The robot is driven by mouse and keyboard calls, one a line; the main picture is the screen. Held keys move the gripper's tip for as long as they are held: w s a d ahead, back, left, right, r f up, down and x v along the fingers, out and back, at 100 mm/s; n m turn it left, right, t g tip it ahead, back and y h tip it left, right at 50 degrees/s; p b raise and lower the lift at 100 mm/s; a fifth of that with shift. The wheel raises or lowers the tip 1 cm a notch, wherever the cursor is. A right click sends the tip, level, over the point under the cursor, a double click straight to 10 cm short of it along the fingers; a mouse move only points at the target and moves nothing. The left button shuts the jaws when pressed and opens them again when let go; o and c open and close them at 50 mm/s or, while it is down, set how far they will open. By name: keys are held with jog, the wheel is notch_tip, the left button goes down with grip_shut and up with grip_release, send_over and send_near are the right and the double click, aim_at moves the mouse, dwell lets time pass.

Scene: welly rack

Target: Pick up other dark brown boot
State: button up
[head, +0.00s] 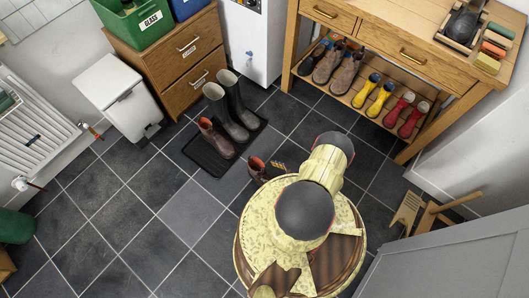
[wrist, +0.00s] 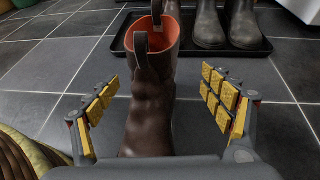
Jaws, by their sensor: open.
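A dark brown boot with an orange-red lining and pull loops (wrist: 150,105) stands upright on the floor tiles. In the head view this boot (head: 257,171) is partly hidden by my arm and gripper. My gripper (wrist: 163,98) is open, with a yellow-padded finger on each side of the boot and a visible gap on both sides. Its matching brown boot (head: 215,140) stands on the black boot tray (head: 203,158).
Two tall dark wellies (head: 235,110) stand on the tray, beyond the boot in the wrist view (wrist: 225,22). A wooden bench (head: 430,70) with a shelf of boots, including yellow boots (head: 375,95) and red boots (head: 405,117), is at upper right.

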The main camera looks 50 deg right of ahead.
jog(key=shift+a+b+x, duration=0.15)
jog(key=shift+b+x, duration=0.25)
jog(key=shift+x, duration=0.8)
jog(key=shift+a+b+x, duration=0.15)
jog(key=shift+b+x, duration=0.25)
jog(key=shift+x, duration=0.75)
jog(key=shift+a+b+x, duration=0.2)
jog(key=shift+b+x, duration=0.2)
jog(key=shift+x, duration=0.8)
jog(key=shift+w+f, duration=0.15)
jog(key=shift+f, duration=0.15)
jog(key=shift+c, duration=0.3)
grip_shut()
